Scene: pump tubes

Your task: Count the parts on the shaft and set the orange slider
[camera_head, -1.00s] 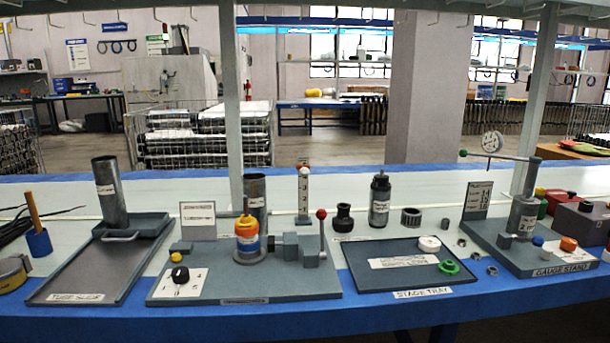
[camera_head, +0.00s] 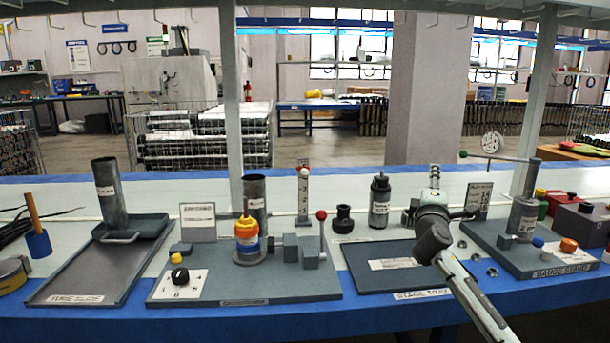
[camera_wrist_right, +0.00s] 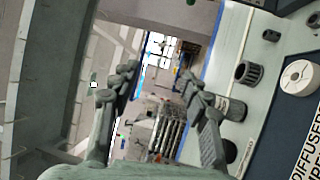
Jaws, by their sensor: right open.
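A post (camera_head: 247,232) on the left-centre base carries a stack of orange, yellow, white and blue parts; the exact number of layers is too small to tell. Beside it stands a white upright scale (camera_head: 303,195) with numerals and a small reddish-orange piece (camera_head: 303,163) at its top. My right gripper (camera_head: 440,193) is over the back of the stage tray, right of both and touching nothing visible. In the right wrist view my right gripper (camera_wrist_right: 158,78) shows spread, empty fingers. My left gripper is not in view.
The stage tray (camera_head: 365,281) is partly behind my right arm. The gauge stand (camera_head: 520,262) is to the right, the tube slide (camera_head: 75,285) to the left. A toothed ring (camera_wrist_right: 247,73) shows in the wrist view.

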